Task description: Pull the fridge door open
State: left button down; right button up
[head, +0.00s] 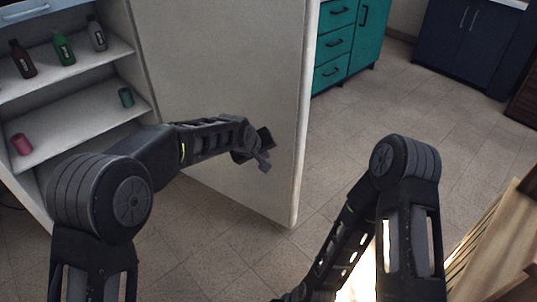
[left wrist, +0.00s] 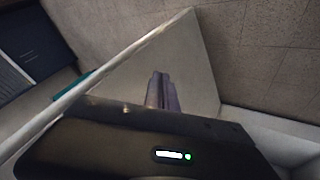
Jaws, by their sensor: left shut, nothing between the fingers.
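The fridge door (head: 225,70) is a pale panel that stands wide open, with its inner face showing in the head view. My left gripper (head: 264,161) is in front of that face, near the door's free edge. It is shut and empty; I cannot tell whether it touches the panel. In the left wrist view the shut fingers (left wrist: 161,91) point toward the door panel (left wrist: 185,65). The open fridge (head: 75,115) shows its shelves at the left. The door's handle is hidden. My right arm reaches down to the bottom edge, with its gripper out of view.
Several bottles (head: 64,48) stand on the upper shelf, and a green can (head: 126,97) and a pink can (head: 21,144) are on the lower one. Teal drawers (head: 333,45) are beyond the door. A slatted wooden thing (head: 495,245) is at right. Tiled floor between is clear.

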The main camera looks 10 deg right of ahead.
pick_arm(q)
jog(key=s+r+p, duration=0.1)
jog(key=s+r, duration=0.5)
jog(key=r, duration=0.2)
jog(key=shift+a, duration=0.25)
